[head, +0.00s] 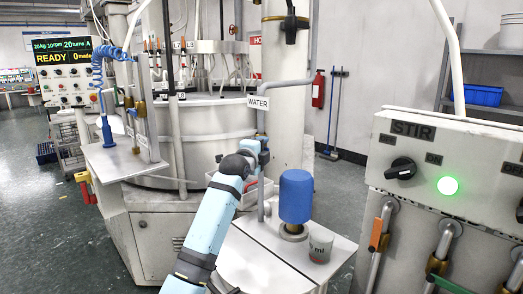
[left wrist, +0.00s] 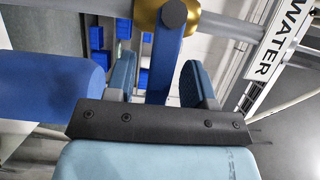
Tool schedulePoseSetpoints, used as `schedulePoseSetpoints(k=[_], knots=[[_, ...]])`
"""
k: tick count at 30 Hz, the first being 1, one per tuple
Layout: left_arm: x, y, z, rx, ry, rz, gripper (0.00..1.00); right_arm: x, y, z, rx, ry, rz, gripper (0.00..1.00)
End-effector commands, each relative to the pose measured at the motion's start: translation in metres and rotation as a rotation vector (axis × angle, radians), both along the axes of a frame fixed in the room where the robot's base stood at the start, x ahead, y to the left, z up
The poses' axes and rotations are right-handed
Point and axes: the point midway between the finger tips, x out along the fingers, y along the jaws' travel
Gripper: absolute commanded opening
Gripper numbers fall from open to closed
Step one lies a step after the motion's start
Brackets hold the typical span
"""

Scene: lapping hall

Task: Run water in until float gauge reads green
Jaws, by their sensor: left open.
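A grey water pipe (head: 262,118) with a WATER sign (head: 259,103) comes down to a white tank top (head: 265,228) with a blue cylinder (head: 295,195) on it. My left gripper (head: 258,152) is at the pipe, below the sign. In the left wrist view, my left gripper (left wrist: 158,88) is open, with one finger on each side of a blue valve lever (left wrist: 167,55). The lever hangs from a brass valve body (left wrist: 176,14). Contact between fingers and lever cannot be told. I cannot make out a float gauge or its reading. My right gripper is out of view.
A STIR panel (head: 455,165) with a black knob (head: 401,168) and a lit green lamp (head: 447,186) stands at right. A large round machine (head: 205,130) stands behind my left arm. Open floor lies at far left.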

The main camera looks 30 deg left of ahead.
Motion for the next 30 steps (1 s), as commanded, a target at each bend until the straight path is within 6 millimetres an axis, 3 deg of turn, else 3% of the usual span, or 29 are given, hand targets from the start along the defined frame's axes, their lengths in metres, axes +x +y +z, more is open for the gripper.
schedulePoseSetpoints(k=[7,12,14,22,30], knots=[[0.0,0.0,0.0,0.0,0.0,0.0,0.49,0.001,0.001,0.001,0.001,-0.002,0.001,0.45],[0.0,0.0,0.0,0.0,0.0,0.0,0.1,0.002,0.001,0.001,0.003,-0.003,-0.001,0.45],[0.0,0.0,0.0,0.0,0.0,0.0,0.0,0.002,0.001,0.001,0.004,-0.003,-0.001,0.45],[0.0,0.0,0.003,-0.015,0.007,0.001,0.0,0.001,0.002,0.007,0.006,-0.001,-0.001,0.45],[0.001,0.001,0.015,-0.134,0.052,0.001,0.0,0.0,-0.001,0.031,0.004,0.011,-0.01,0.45]])
